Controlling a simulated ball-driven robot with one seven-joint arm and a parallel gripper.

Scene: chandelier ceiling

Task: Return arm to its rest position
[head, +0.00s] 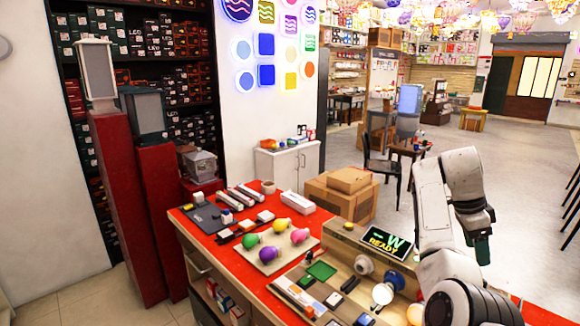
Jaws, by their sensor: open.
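My white and grey arm rises at the lower right, bends at the top and folds back down. My gripper (483,250) is the small dark end that hangs beside the arm's lower links. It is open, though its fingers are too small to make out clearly. No object shows in it. It is over the right part of the red counter or the floor behind it; I cannot tell which.
The red counter (190,229) holds a board with coloured bulbs (279,226), a lit READY display (386,242) and a glowing round bulb (383,293) near my arm. Cardboard boxes (338,199) stand behind.

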